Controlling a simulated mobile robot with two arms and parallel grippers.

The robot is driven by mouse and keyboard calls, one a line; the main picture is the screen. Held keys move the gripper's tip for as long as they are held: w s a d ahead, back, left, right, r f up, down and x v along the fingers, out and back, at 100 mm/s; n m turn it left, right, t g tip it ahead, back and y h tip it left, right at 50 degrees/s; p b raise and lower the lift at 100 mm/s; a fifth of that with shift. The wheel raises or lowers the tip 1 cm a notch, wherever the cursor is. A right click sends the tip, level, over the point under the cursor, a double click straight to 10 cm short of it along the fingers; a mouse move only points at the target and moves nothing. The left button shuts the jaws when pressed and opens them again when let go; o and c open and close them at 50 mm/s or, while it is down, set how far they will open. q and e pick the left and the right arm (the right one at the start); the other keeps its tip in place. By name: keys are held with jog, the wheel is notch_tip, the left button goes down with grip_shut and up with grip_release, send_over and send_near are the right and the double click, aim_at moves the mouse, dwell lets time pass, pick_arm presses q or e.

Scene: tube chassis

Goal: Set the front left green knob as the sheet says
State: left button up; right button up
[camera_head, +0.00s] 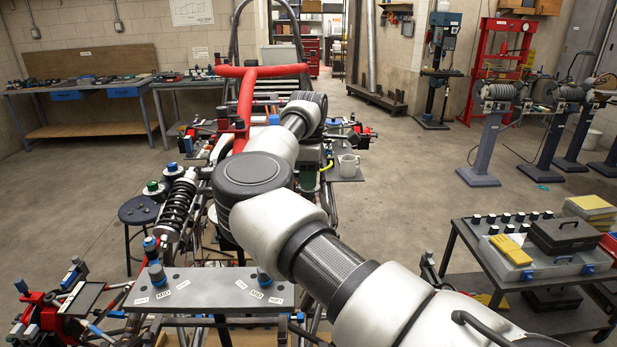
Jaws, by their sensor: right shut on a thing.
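My right arm comes in from the lower right and bends back over the tube chassis (233,95). My right gripper (311,153) points down at the chassis's picture-right side, mostly hidden behind my arm. A dark green part (309,178) shows just under it, and the gripper is shut there; the jaws' contact is hidden. On the picture-left side, a green-ringed knob (152,187) and a blue knob (172,168) stand by a coil-spring damper (177,205). A sheet (192,12) hangs on the back wall, too small to read. My left gripper is out of view.
A grey plate (205,290) with blue-topped knobs and MID labels is in front. A cart (455,262) with boxes is at right, a stool (138,210) at left. Floor between chassis and machine stands is clear.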

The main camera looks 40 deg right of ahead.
jog(key=m+b, duration=0.1)
jog(key=m, duration=0.2)
jog(key=shift+f, duration=0.1)
jog(key=shift+m+b, duration=0.3)
jog(key=shift+m, duration=1.8)
jog(key=o, duration=0.9)
jog(key=shift+o, duration=0.2)
jog(key=shift+r, duration=0.2)
notch_tip(320, 180, up, 11)
jog(key=p, duration=0.7)
jog(key=shift+f+p, duration=0.2)
jog(key=shift+p, duration=0.2)
